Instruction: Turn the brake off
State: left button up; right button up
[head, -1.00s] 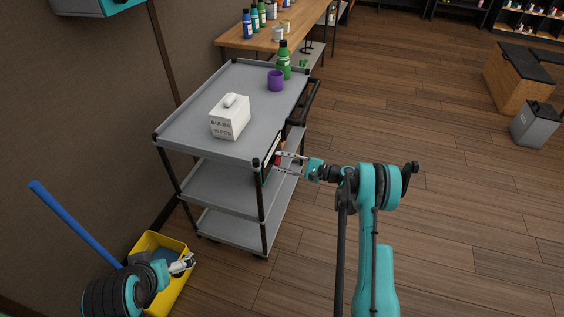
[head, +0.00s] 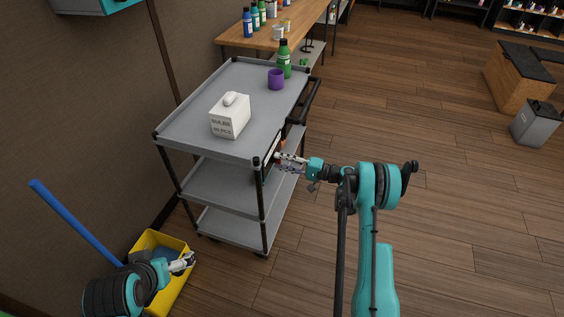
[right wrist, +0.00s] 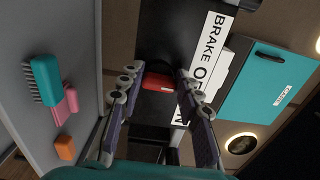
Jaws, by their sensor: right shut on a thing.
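The grey cart (head: 190,120) stands left of the middle in the head view. A dark panel with a white BRAKE label (right wrist: 216,38) is on its side and fills the middle of the right wrist view. The red brake lever (right wrist: 158,82) lies between the fingers of my right gripper (right wrist: 159,76), which is shut on it. In the head view my right gripper (head: 282,160) reaches the cart's side from the right and covers most of the lever. Part of the lettering is hidden by a finger. My left gripper (head: 183,263) hangs at the lower left, too small to read.
A white bulb box (head: 230,117), a purple cup (head: 276,79) and a green bottle (head: 284,60) stand on the cart's top. A yellow bucket (head: 176,290) is below my left gripper.

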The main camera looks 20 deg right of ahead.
dwell(0.4)
jog(key=o, duration=1.2)
jog(key=shift+c, duration=0.2)
jog(key=shift+d, duration=0.1)
jog(key=v, duration=1.2)
